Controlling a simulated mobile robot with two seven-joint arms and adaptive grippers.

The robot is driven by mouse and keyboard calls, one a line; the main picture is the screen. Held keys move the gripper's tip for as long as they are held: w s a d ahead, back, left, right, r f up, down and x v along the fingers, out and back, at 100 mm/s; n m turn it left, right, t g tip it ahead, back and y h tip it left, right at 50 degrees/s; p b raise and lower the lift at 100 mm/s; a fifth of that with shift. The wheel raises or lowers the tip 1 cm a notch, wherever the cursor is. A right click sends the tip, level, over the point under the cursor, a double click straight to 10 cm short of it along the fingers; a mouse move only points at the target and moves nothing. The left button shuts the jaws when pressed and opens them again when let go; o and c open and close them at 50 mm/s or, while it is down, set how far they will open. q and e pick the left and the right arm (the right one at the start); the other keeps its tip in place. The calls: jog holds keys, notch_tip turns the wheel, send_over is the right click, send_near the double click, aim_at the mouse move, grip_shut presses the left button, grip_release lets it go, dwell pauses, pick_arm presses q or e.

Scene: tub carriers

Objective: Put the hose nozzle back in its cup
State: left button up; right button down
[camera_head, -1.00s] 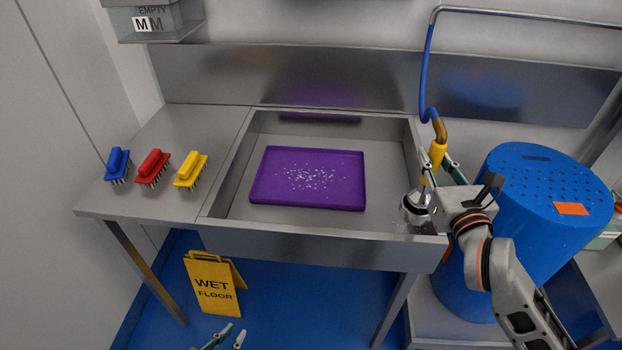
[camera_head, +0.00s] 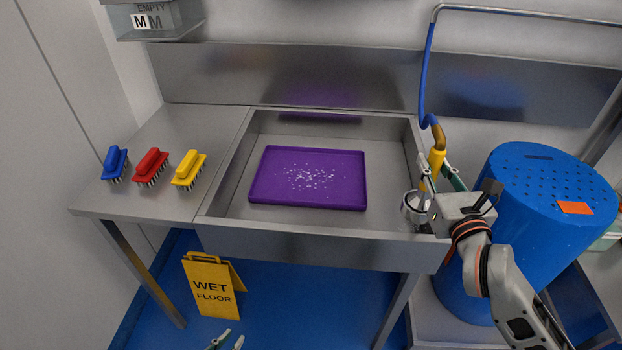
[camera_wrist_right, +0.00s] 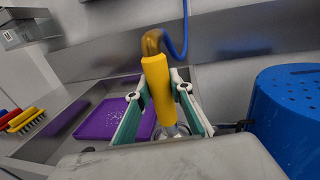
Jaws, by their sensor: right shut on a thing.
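The hose nozzle (camera_head: 437,158) has a yellow grip and a brown bend where the blue hose joins it. My right gripper (camera_head: 441,176) is shut on the yellow grip, and the nozzle stands nearly upright. The right wrist view shows the nozzle (camera_wrist_right: 157,85) between the green-padded fingers (camera_wrist_right: 160,110). The shiny metal cup (camera_head: 411,210) is at the sink's front right corner, just under and beside the nozzle. The nozzle's lower end is hidden, so I cannot tell whether it is inside the cup. My left gripper (camera_head: 228,341) shows its tips, apart, at the bottom edge.
A purple tray (camera_head: 260,190) with white specks lies in the steel sink (camera_head: 300,240). Blue, red and yellow brushes (camera_head: 151,166) stand on the left counter. A blue drum (camera_head: 530,240) stands close to my right arm. A yellow wet-floor sign (camera_head: 210,285) is below.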

jog(key=shift+f, duration=0.3)
jog(key=shift+f+b, duration=0.5)
jog(key=shift+b, duration=0.1)
jog(key=c, duration=1.7)
grip_release()
